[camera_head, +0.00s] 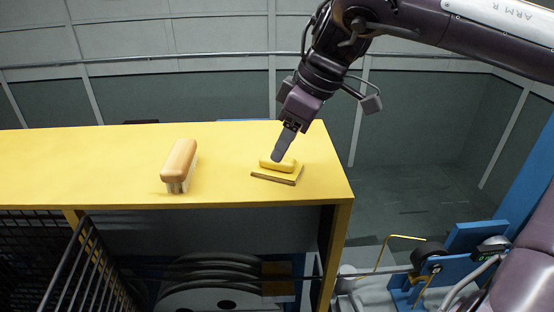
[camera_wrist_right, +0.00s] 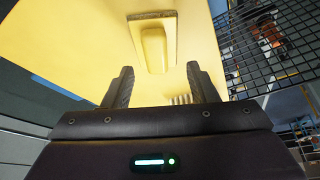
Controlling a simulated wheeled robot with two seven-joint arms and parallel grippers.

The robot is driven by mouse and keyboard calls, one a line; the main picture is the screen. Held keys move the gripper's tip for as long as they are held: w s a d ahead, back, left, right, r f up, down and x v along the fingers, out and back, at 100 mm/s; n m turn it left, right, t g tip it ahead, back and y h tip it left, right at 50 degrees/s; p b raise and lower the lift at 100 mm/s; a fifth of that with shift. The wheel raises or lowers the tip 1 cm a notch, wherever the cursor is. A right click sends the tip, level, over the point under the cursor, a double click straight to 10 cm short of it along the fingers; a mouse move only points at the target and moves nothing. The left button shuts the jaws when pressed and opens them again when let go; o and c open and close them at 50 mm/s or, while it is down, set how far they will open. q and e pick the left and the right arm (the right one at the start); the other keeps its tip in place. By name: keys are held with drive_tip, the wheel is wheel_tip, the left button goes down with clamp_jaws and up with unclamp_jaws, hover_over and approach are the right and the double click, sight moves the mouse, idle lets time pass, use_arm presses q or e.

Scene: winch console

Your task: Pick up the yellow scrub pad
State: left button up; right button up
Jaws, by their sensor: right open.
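The yellow scrub pad (camera_head: 278,170) lies on the yellow table near its right end in the head view. It has a flat base with a raised yellow grip bar on top. My right gripper (camera_head: 278,158) comes down from above, with its fingers close to the pad's grip bar. In the right wrist view the pad (camera_wrist_right: 155,45) lies beyond the fingertips, lined up with the gap between them. The right gripper (camera_wrist_right: 160,75) is open and empty. Whether the fingers touch the pad cannot be told. My left gripper is not in view.
A wooden-backed brush (camera_head: 179,164) stands on the yellow table (camera_head: 90,165), left of the pad. Its bristles show behind the right finger in the wrist view. The table's right edge is close to the pad. A black wire rack (camera_head: 85,265) is at the lower left.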

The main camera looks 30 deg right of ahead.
sight(288, 171)
drive_tip(key=p+x, duration=0.2)
drive_tip(key=x, duration=0.1)
drive_tip(key=shift+w+d+f, duration=0.2)
drive_tip(key=shift+d+f, duration=0.1)
drive_tip(key=shift+f, duration=0.05)
drive_tip(key=shift+w+f, duration=0.15)
drive_tip(key=shift+f, duration=0.15)
drive_tip(key=shift+a+r, duration=0.1)
drive_tip(key=shift+a, duration=0.05)
drive_tip(key=c, duration=1.1)
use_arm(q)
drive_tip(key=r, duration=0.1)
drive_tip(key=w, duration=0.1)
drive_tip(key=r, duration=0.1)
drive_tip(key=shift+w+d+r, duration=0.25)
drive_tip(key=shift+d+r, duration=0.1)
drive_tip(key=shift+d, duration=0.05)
use_arm(e)
drive_tip(key=shift+c, duration=0.2)
